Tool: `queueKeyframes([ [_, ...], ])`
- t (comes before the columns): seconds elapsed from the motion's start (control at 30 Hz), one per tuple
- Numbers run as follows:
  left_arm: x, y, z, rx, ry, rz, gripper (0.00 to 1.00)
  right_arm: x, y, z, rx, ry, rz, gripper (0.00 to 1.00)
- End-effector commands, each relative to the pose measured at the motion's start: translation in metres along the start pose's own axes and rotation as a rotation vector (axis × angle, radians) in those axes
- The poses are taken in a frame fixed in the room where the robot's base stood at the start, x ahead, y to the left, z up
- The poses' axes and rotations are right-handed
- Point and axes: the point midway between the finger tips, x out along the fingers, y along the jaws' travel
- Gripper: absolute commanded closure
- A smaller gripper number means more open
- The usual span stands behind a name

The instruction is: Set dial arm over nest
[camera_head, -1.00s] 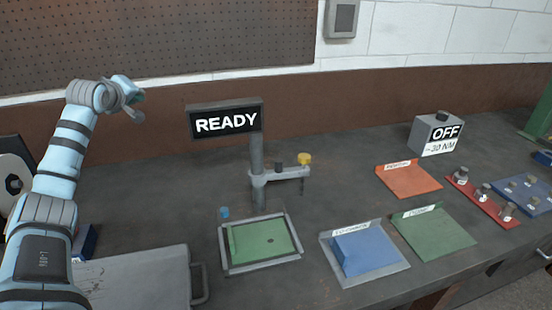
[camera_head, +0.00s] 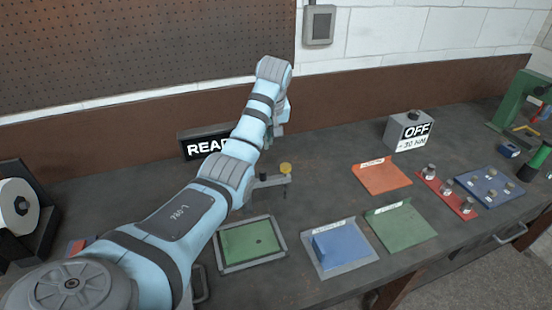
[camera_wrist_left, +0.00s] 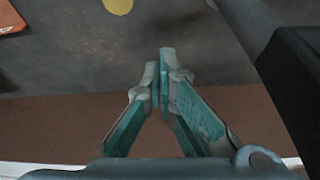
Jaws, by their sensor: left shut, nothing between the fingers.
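The dial arm (camera_head: 268,182) is a grey bar on the post behind the nest, with a yellow knob (camera_head: 285,169) at its right end. The yellow knob also shows at the top edge of the left wrist view (camera_wrist_left: 118,4). The nest (camera_head: 252,242) is a grey-framed tray with a green floor and a small dark hole, in front of the post. My left gripper (camera_head: 277,131) is above and behind the dial arm, partly hidden by my arm. In the left wrist view its fingers (camera_wrist_left: 161,60) are shut and empty, apart from the knob. My right gripper is out of view.
Orange (camera_head: 384,177), blue (camera_head: 340,249) and green (camera_head: 400,227) trays lie to the right.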

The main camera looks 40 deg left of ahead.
Motion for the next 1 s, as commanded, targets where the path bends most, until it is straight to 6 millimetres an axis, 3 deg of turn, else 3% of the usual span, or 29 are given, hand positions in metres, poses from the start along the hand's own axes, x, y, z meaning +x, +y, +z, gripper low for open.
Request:
queueKeyframes([
  [0.33, 0.015, 0.002, 0.000, 0.002, 0.002, 0.002, 1.00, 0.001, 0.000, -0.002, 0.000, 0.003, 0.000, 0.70],
  [0.8, 0.105, 0.002, 0.001, 0.001, 0.000, 0.003, 1.00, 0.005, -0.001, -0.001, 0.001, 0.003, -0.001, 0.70],
  [1.0, 0.090, 0.002, 0.024, 0.004, 0.006, 0.004, 1.00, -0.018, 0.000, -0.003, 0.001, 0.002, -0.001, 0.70],
])
